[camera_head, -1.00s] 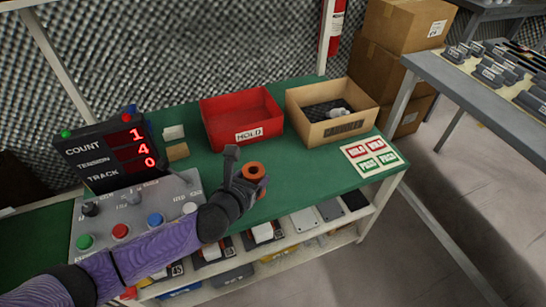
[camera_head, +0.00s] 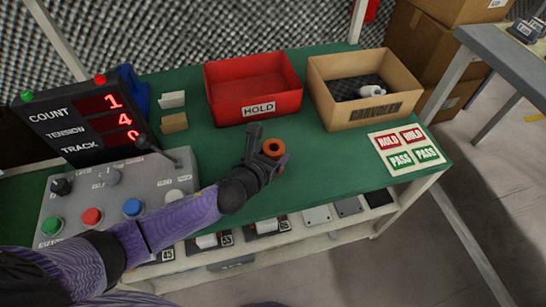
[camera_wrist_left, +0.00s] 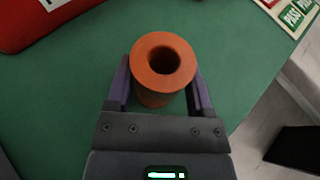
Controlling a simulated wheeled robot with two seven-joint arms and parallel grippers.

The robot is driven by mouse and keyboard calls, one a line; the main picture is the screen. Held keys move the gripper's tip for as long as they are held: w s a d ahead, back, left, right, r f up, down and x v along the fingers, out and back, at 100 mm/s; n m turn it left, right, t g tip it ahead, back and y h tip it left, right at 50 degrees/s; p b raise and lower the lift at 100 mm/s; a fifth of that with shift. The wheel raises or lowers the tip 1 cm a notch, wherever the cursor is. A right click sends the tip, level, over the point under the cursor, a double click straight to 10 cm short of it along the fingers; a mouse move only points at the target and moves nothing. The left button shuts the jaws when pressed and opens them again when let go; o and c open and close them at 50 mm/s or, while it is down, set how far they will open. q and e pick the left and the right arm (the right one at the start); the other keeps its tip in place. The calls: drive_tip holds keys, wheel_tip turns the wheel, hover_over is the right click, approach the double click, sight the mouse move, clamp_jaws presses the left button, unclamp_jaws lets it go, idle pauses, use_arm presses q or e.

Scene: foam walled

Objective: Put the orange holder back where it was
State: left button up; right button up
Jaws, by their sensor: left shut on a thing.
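The orange holder (camera_head: 273,149) is a short upright cylinder with a round hole in its top. My left gripper (camera_head: 266,156) is shut on it over the green bench top, near the front edge. In the left wrist view the orange holder (camera_wrist_left: 162,66) sits between the two purple-grey fingers of the left gripper (camera_wrist_left: 160,90). I cannot tell whether its base touches the bench. My right gripper is not in view.
A red HOLD bin (camera_head: 254,108) and a cardboard box (camera_head: 372,112) with a white item stand behind. A control panel (camera_head: 120,192) and count display (camera_head: 88,117) are left. A HOLD/PASS card (camera_head: 407,149) lies right. Bench between is clear.

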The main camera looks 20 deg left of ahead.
use_arm(q)
drive_tip(key=o, duration=1.3)
drive_tip(key=shift+o, duration=0.2)
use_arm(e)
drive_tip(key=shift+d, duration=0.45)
use_arm(q)
drive_tip(key=shift+r, duration=0.2)
drive_tip(key=p+v, duration=0.4)
drive_tip(key=v, duration=0.8)
drive_tip(key=shift+p, duration=0.4)
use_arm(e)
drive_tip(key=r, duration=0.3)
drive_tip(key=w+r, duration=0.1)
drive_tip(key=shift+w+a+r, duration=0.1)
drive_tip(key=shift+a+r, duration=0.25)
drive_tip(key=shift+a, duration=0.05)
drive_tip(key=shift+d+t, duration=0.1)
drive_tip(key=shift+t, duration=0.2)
